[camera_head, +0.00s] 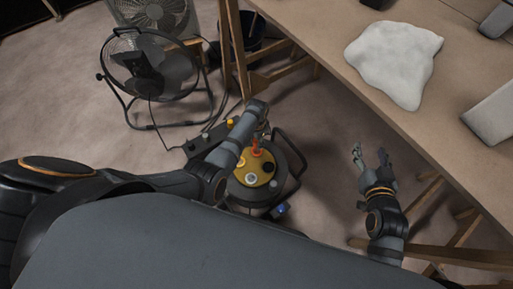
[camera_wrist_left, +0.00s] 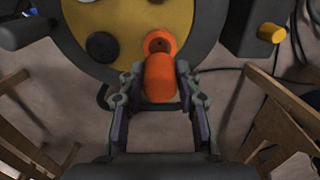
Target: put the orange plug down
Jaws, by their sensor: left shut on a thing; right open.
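The orange plug (camera_wrist_left: 160,82) is between the two fingers of my left gripper (camera_wrist_left: 157,88) in the left wrist view, and the fingers are shut on it. It shows as a small orange patch (camera_head: 257,152) in the head view. It is over the yellow face of a dark round reel (camera_head: 244,182). An orange ring with a dark hole (camera_wrist_left: 160,44) is at the plug's far end; I cannot tell whether the two are joined. The reel face carries dark round sockets. My right gripper (camera_head: 370,158) is open and empty, right of the reel.
A workbench (camera_head: 330,22) with a crumpled white cloth (camera_head: 396,62) is at the upper right. Two fans (camera_head: 150,68) stand at the upper left. A dark box with a yellow knob (camera_wrist_left: 270,33) and cables lie beside the reel. Wooden legs stand at lower right.

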